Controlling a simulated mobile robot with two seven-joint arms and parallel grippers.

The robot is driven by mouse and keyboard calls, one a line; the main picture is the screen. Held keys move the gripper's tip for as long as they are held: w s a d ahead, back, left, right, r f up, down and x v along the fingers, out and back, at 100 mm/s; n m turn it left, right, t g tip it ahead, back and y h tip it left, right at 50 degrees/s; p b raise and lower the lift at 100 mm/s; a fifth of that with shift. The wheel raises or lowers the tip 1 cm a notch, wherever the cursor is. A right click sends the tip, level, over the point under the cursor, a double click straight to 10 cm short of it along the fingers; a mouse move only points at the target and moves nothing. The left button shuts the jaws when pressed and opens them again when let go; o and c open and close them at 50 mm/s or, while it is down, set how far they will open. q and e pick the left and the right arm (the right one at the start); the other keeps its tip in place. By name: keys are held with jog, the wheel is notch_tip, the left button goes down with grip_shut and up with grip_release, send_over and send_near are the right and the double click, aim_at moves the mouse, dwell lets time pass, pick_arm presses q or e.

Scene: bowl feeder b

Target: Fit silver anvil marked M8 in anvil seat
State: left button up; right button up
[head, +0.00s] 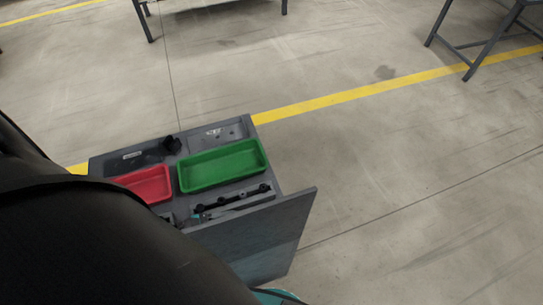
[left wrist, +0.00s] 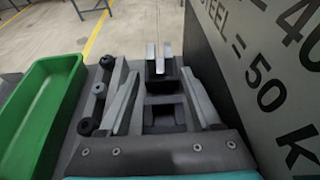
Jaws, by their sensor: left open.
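In the left wrist view my left gripper (left wrist: 159,73) is open, with its two grey fingers spread apart. Between and beyond the fingers is a dark block with a recess (left wrist: 164,115), which may be the anvil seat. A small silver upright piece (left wrist: 151,57) stands at the far end of this block. I cannot tell whether it is the anvil, and no M8 mark is readable. Nothing is visibly held between the fingers. In the head view my dark arm covers the lower left, and the gripper cannot be made out clearly. My right gripper is in neither view.
A green bin (head: 184,184) and a red bin (head: 164,197) sit in the grey drawer or tray top (head: 281,188). A rail with black knobs (left wrist: 85,127) lies left of the fingers. A lettered panel (left wrist: 239,70) stands close on the right.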

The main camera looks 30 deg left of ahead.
pick_arm(q)
jog(key=shift+w+d, duration=0.7)
jog(key=shift+w, duration=0.1)
jog(key=x, duration=0.6)
jog(key=shift+r, duration=0.1)
grip_shut()
jog(key=shift+r, duration=0.1)
